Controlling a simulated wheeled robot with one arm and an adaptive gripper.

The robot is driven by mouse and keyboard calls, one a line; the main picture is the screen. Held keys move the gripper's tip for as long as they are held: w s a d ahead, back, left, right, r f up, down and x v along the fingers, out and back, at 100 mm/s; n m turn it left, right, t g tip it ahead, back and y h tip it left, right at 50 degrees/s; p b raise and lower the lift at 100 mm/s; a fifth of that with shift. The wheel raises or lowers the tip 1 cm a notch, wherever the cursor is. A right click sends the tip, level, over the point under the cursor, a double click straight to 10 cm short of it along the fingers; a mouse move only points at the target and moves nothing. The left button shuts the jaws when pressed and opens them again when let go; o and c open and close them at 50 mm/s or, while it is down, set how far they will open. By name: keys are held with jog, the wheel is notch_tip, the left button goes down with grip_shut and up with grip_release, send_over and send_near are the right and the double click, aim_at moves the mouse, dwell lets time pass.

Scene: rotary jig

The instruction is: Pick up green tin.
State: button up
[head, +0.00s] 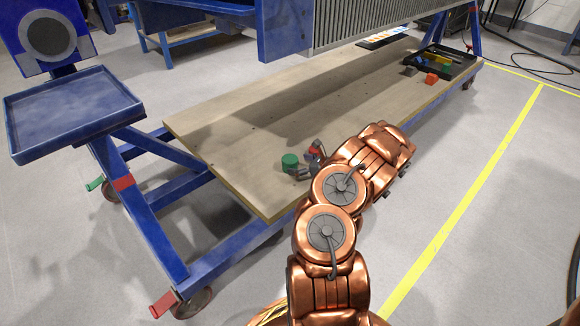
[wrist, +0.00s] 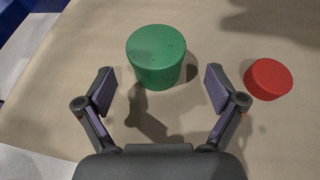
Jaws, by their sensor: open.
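The green tin (wrist: 156,62) is a short upright cylinder standing on the wooden board. It shows near the top middle of the wrist view, just beyond the space between my fingertips. My gripper (wrist: 160,90) is open and empty, with one finger to the left and one to the right of the tin's near side. I see no contact between the fingers and the tin. In the head view the green tin (head: 290,161) stands near the board's front edge, beside my gripper (head: 301,173), which is small and partly hidden by my arm.
A red round object (wrist: 268,79) lies right of my right finger, close to it. The wooden board (head: 240,130) sits on a blue wheeled frame.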

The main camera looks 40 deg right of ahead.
aim_at(289, 162)
jog(key=b+x, duration=0.1)
jog(key=x, duration=0.1)
jog(key=b+x, duration=0.1)
jog(key=x, duration=0.1)
jog(key=shift+a, duration=0.25)
jog(key=shift+w, duration=0.35)
jog(key=c, duration=1.4)
jog(key=shift+r, duration=0.1)
